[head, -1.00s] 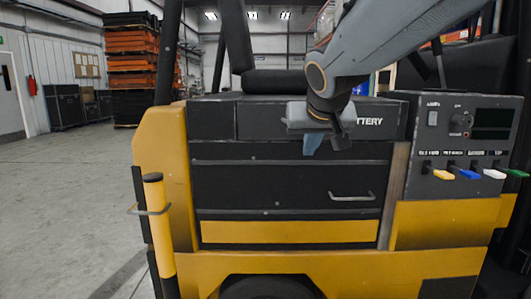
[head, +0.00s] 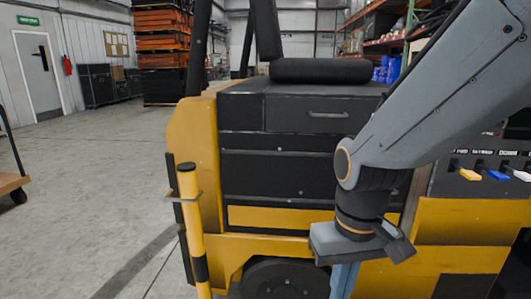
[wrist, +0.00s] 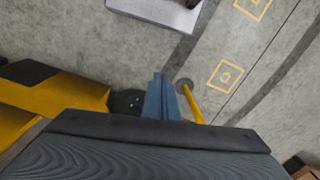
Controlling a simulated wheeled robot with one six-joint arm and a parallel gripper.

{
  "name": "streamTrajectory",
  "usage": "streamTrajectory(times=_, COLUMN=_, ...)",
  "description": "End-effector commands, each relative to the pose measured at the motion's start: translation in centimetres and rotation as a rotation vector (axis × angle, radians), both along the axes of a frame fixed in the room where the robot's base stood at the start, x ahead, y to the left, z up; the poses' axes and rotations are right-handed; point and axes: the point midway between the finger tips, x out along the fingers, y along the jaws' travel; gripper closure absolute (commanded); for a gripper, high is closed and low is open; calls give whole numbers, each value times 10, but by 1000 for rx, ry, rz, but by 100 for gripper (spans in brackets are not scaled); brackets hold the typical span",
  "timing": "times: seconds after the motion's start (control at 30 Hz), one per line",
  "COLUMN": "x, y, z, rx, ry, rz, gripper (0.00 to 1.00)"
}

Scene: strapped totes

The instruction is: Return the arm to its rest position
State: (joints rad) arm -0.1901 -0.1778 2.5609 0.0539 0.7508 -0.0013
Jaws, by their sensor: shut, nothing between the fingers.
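My arm reaches in from the right in the head view and bends downward at its wrist. My gripper (head: 343,285) hangs pointing down in front of the yellow and black truck (head: 207,150); its fingertips are cut off by the bottom edge of that view. In the wrist view its blue fingers (wrist: 161,98) are together with nothing between them. Floor and part of the truck show behind them there.
A yellow post (head: 190,220) stands at the truck's left corner. Coloured levers (head: 485,172) sit on the right, close to my arm. A cart (head: 12,183) is at the left edge. Open floor (head: 100,180) lies left of the truck.

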Motion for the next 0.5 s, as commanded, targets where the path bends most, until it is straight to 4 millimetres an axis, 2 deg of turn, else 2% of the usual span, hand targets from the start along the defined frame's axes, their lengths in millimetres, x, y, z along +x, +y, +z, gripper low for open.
streamTrajectory(times=0.03, x=-2, y=-6, z=13, rx=-3, ry=3, rz=-19, gripper=100)
streamTrajectory(times=0.2, x=-2, y=-28, z=35, rx=-17, ry=4, rz=-76, gripper=100)
streamTrajectory(times=0.5, x=-5, y=-56, z=58, rx=-30, ry=6, rz=-149, gripper=100)
